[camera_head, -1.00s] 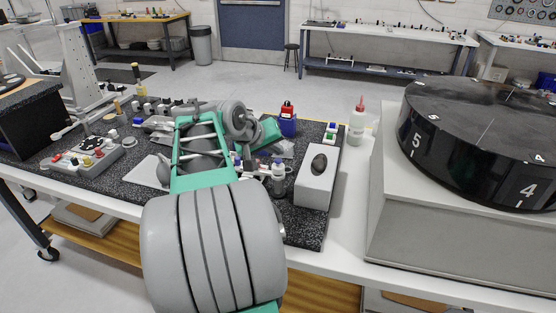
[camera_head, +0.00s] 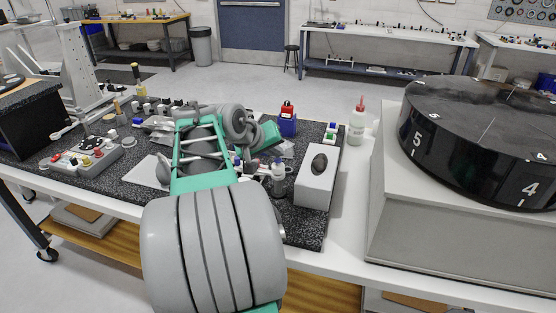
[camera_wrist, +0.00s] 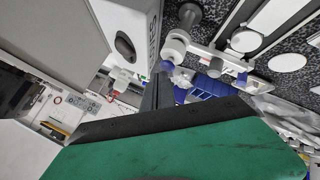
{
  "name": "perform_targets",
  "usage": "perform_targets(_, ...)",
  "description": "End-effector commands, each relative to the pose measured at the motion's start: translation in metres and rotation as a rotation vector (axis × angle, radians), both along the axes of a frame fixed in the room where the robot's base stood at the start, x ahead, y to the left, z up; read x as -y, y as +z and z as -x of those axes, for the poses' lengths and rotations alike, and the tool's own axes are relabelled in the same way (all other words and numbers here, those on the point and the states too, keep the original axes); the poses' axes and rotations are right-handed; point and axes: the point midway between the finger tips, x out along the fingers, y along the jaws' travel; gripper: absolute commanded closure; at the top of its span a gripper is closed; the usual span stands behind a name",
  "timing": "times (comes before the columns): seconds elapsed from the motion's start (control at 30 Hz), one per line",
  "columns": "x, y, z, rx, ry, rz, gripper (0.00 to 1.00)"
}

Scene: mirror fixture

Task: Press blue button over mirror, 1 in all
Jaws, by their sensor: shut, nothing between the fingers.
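In the wrist view a small blue button-like piece (camera_wrist: 167,66) sits at the end of a white and grey cylinder (camera_wrist: 177,46), just beyond the fingertips. I take it for the blue button. My gripper (camera_wrist: 158,82) is shut, its dark fingers together and nothing between them. The fingertips are close to the blue piece; I cannot tell if they touch it. In the head view my arm covers much of that spot, and a white and grey cylinder (camera_head: 278,178) shows beside it. I cannot make out the mirror surely.
A white box with a dark oval knob (camera_head: 319,162) stands right of my arm and also shows in the wrist view (camera_wrist: 125,46). A red and blue bottle (camera_head: 287,120) stands behind. A large black numbered drum (camera_head: 470,150) is at the right. A button panel (camera_head: 85,155) lies left.

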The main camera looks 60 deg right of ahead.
Motion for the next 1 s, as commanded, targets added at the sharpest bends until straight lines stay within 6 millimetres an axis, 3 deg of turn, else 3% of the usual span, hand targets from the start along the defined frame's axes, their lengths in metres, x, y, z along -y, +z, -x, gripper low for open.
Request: perform_targets(1.0, -0.0002, -0.0104, 0.0003, -0.001, 0.0, -0.002, 1.0)
